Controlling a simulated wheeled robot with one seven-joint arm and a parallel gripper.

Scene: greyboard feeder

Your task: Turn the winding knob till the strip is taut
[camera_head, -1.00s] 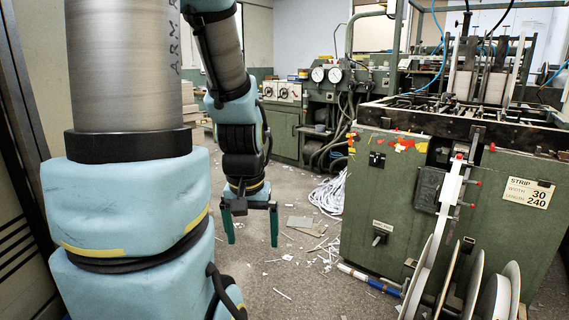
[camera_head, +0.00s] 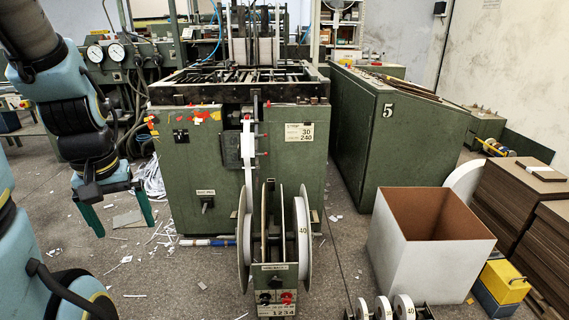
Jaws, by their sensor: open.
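A white strip (camera_head: 247,145) runs from the reel stand up the front of the green machine (camera_head: 285,165), past small red-tipped pins. It looks nearly straight; its tension is hard to judge. The reel stand (camera_head: 277,272) holds upright white reels, with one reel (camera_head: 303,240) on the right marked 40. A red knob (camera_head: 287,297) and a dark knob (camera_head: 264,298) sit low on its front plate; I cannot tell which is the winding knob. My gripper (camera_head: 119,213) hangs at the left, open and empty, fingers down, well apart from the reel stand.
An open white box (camera_head: 395,260) stands right of the reel stand, beside stacked brown board (camera_head: 530,200). Small reels (camera_head: 384,310) sit at the bottom edge. White scraps (camera_head: 140,185) lie left of the machine. Floor between my gripper and the stand is mostly clear.

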